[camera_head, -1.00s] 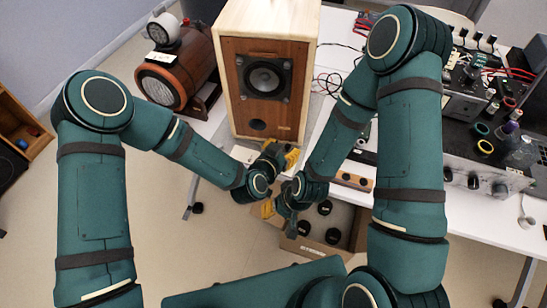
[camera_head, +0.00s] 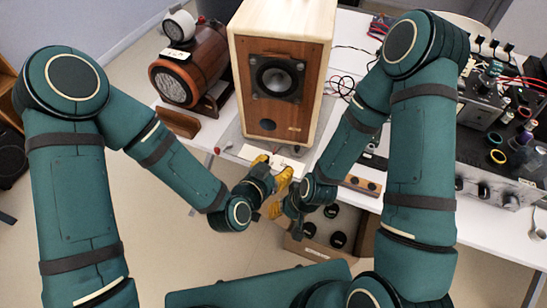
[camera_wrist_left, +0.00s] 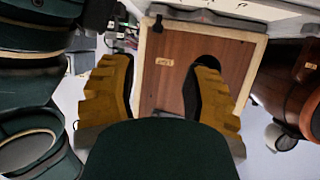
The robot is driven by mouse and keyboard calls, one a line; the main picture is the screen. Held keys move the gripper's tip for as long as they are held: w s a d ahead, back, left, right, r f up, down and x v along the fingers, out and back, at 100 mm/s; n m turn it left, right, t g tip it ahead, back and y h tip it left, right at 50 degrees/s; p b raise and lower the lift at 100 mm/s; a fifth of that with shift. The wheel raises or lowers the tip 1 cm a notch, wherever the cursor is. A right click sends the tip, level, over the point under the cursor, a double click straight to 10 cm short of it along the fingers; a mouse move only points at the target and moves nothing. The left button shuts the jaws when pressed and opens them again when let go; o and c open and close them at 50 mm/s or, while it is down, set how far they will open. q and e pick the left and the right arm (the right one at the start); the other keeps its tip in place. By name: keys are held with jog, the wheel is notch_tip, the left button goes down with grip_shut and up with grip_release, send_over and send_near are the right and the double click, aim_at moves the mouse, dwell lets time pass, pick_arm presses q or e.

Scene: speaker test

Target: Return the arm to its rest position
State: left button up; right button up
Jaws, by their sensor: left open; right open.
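My left gripper (camera_head: 262,171) is in front of the wooden speaker's lower front, near the table's front edge. In the left wrist view its two yellow fingers (camera_wrist_left: 160,85) stand wide apart with nothing between them. My right gripper (camera_head: 279,195) is just below and to the right of it, close to it in the picture; its yellow fingers are apart and I see nothing held. Whether the two grippers touch is hard to tell. The speaker (camera_head: 262,112) stands upright on the table, and its front panel (camera_wrist_left: 170,90) fills the middle of the left wrist view, beyond the fingers.
An open cardboard box (camera_head: 310,246) with round black drivers is below the table edge, partly hidden by my right arm. A brown cylindrical speaker (camera_head: 187,78) stands at the left. Electronics (camera_head: 487,92) and cables crowd the table's right. Floor at the lower left is clear.

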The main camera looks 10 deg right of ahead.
pick_arm(q)
jog(key=shift+a+f, duration=0.1)
jog(key=s+a+f+n+g+y, duration=0.2)
jog(key=s+a+f+n+g, duration=0.1)
jog(key=a+f, duration=0.4)
jog(key=s+a+f+n+g+y, duration=0.3)
jog(key=s+a+f+n+g, duration=0.1)
jog(key=a, duration=0.7)
notch_tip(320, 180, down, 3)
jog(key=n+g, duration=0.1)
jog(key=n, duration=0.2)
jog(key=shift+a, duration=0.25)
